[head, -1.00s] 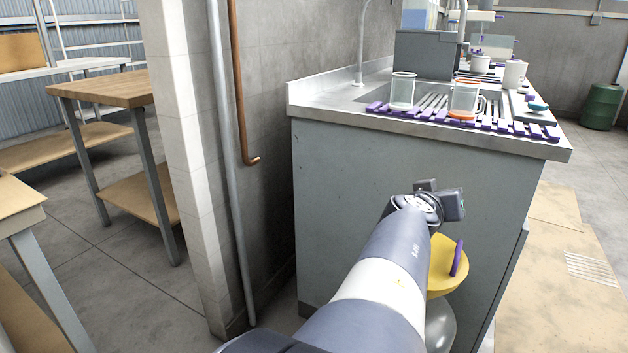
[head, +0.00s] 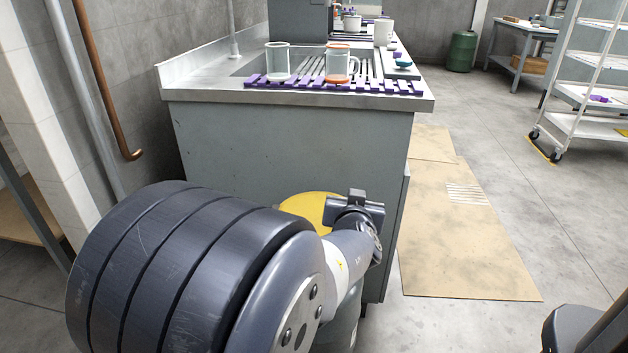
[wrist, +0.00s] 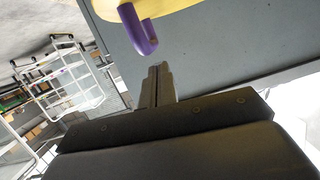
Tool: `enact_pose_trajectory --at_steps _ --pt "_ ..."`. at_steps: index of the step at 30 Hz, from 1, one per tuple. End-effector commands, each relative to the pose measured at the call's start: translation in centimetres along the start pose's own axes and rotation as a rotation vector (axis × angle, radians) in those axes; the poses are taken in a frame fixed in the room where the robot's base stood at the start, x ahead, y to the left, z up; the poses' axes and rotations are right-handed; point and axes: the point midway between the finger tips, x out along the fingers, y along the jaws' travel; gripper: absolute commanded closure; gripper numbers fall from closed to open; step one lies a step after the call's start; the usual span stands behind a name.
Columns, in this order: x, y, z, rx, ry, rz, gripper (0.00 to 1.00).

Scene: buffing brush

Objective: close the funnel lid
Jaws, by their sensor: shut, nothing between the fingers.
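A yellow round piece (head: 310,207), apparently the funnel lid, shows in front of the grey cabinet, partly hidden behind my arm. In the wrist view the yellow piece (wrist: 165,6) crosses the top edge, with a purple curved handle (wrist: 138,30) hanging from it. I cannot tell its exact tilt. A grey-green rounded body (head: 347,325) shows below, mostly hidden by my arm. My gripper (wrist: 158,72) is shut and empty, its fingertips just below and right of the handle, apparently apart from it. In the head view my gripper (head: 358,204) is at the yellow piece's right.
The grey cabinet (head: 290,150) stands close behind, with a steel counter carrying a purple-ended rack (head: 335,85) and cups. A copper pipe (head: 105,90) runs down the wall at left. Open floor and a tan floor panel (head: 465,240) lie at right.

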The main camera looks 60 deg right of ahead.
Motion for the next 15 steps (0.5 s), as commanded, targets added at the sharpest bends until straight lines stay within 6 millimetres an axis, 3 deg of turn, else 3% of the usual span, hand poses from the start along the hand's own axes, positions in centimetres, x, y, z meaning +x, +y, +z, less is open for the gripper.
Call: enact_pose_trajectory --at_steps 4,15 --pt "0.3 0.5 1.1 0.003 -0.002 0.0 1.0" --pt "0.4 0.8 1.7 0.001 -0.002 0.0 1.0"
